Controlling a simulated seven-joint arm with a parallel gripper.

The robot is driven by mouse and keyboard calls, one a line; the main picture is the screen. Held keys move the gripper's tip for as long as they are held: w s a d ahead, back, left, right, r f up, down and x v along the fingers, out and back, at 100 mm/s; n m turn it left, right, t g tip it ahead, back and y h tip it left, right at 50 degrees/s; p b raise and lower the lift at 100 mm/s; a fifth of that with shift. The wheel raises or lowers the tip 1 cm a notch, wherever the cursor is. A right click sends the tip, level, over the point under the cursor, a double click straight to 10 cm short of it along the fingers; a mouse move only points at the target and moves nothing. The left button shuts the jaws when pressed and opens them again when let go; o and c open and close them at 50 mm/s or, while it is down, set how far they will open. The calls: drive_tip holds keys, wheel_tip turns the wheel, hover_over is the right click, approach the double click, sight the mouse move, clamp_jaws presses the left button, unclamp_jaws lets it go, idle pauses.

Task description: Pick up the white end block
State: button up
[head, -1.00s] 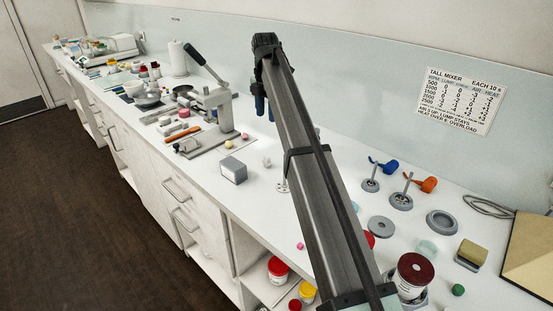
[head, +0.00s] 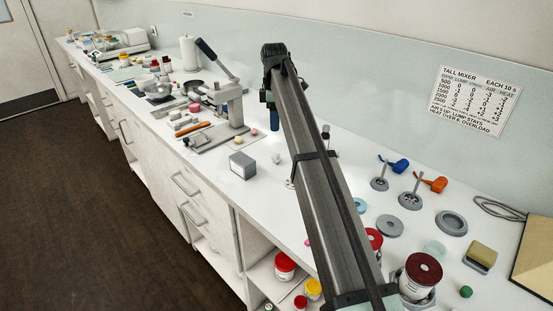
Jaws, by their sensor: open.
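A small whitish cube (head: 276,158), the only piece I can match to the white end block, lies on the white counter to the right of a grey box. Its exact shape is too small to tell. My gripper (head: 274,117) hangs from the far end of my arm, above and behind the cube in the picture. Its blue fingers overlap in this view, and I see nothing held between them. The gripper is open and apart from the cube.
The grey box (head: 243,165) stands near the counter's front edge. A lever press (head: 226,98) stands to the left of my gripper. Stands with blue and orange heads (head: 433,182), grey rings and a lidded jar (head: 420,277) are at the right. My arm hides the counter's middle.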

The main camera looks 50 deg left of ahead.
drive_tip(key=m, duration=0.6)
drive_tip(key=n, duration=3.3)
hover_over(276, 153)
drive_tip(key=f, duration=0.9)
drive_tip(key=shift+s, duration=0.25)
drive_tip(key=shift+w+f, duration=0.2)
drive_tip(key=shift+f, duration=1.15)
drive_tip(key=shift+w+f, duration=0.2)
drive_tip(key=shift+f, duration=1.1)
